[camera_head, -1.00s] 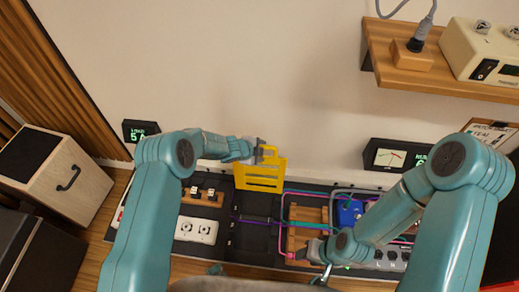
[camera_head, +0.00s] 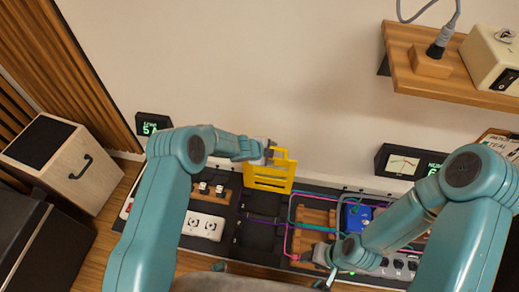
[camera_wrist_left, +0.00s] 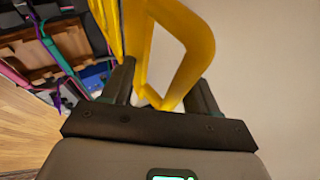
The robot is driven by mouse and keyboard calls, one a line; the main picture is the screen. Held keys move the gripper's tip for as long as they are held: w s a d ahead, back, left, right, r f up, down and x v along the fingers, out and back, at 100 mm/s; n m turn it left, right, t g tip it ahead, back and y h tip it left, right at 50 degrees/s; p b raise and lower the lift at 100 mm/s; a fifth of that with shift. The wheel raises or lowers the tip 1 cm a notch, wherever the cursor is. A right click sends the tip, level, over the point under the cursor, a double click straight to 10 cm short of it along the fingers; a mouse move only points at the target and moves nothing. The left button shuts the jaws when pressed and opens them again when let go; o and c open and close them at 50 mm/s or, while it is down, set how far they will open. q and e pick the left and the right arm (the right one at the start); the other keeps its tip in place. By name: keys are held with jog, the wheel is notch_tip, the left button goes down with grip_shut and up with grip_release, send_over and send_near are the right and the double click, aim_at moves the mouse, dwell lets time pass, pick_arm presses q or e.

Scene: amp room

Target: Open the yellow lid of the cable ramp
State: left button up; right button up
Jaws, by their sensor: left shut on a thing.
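The yellow lid (camera_head: 269,179) of the cable ramp stands up steeply at the back of the black ramp base (camera_head: 258,236), whose channels lie uncovered with purple and teal cables crossing it. My left gripper (camera_head: 268,153) is at the lid's top edge, shut on its yellow loop handle. In the left wrist view the handle (camera_wrist_left: 190,45) passes between the two dark fingers of the left gripper (camera_wrist_left: 160,92). My right gripper (camera_head: 313,257) is low beside a wooden cable block (camera_head: 305,240) to the right of the ramp; its jaws are too small to judge.
A white socket box (camera_head: 203,225) lies left of the ramp. A blue box (camera_head: 355,216) and pink cables lie to the right. A meter (camera_head: 402,162) stands by the wall. A wooden shelf (camera_head: 450,80) juts out at upper right. A speaker (camera_head: 65,164) stands at left.

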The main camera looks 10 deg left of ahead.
pick_arm(q)
jog(key=v, duration=1.6)
jog(key=shift+w+r, duration=0.1)
jog(key=shift+r, duration=0.05)
jog(key=s+f+n+g+y, duration=0.1)
jog(key=s+f+n+g, duration=0.3)
jog(key=s+n, duration=0.85)
jog(key=s+f+n+g, duration=0.2)
jog(key=s+f+n, duration=0.6)
jog(key=s, duration=0.8)
notch_tip(320, 180, up, 15)
jog(key=n+p, duration=0.1)
jog(key=p, duration=1.2)
jog(key=shift+w+f, duration=0.2)
jog(key=shift+w, duration=0.05)
